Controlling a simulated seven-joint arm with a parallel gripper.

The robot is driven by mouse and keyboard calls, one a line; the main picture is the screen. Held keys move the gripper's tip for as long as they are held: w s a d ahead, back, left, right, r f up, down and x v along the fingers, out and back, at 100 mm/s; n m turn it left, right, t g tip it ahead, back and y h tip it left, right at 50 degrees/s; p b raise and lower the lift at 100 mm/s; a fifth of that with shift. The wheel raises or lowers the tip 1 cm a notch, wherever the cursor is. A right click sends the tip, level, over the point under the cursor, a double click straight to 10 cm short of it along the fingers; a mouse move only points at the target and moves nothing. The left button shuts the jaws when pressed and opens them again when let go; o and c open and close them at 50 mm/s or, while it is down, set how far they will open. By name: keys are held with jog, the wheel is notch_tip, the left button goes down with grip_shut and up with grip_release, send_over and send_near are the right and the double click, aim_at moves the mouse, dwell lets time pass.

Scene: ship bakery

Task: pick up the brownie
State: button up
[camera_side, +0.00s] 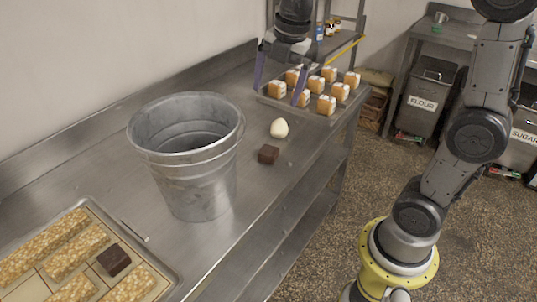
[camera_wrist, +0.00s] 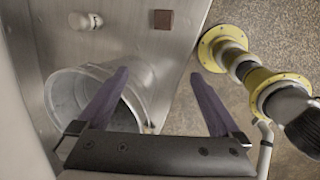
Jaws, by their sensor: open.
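The brownie (camera_wrist: 163,19) also shows at the top of the wrist view. A second dark brown cube (camera_side: 114,259) lies on the tray at lower left. My gripper (camera_side: 277,96) is open and empty, its two purple fingers spread. In the side view it overlaps the tray of cakes behind. In the wrist view my gripper (camera_wrist: 159,75) is above the counter edge, with the brownie beyond its fingertips.
A tall metal bucket (camera_side: 190,165) stands on the counter; its rim (camera_wrist: 60,80) shows beside and behind the left finger in the wrist view. A tray (camera_side: 340,112) of several orange cakes is at the back. A tray (camera_side: 168,276) of nut bars is in front.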

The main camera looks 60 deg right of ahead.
jog(key=w+d+f+g, duration=0.2)
jog(key=w+d+f, duration=0.2)
jog(key=w+f, duration=0.25)
send_over(269, 150)
jog(key=a, duration=0.1)
jog(key=shift+g, duration=0.3)
notch_tip(269, 150, down, 11)
jog(key=shift+w+r, duration=0.1)
jog(key=shift+w, duration=0.05)
jog(key=f, duration=0.3)
jog(key=d+f, duration=0.1)
jog(key=f, duration=0.1)
jog(key=shift+f, duration=0.7)
jog(key=c, duration=1.4)
jog(key=shift+c, duration=0.2)
jog(key=shift+r, duration=0.15)
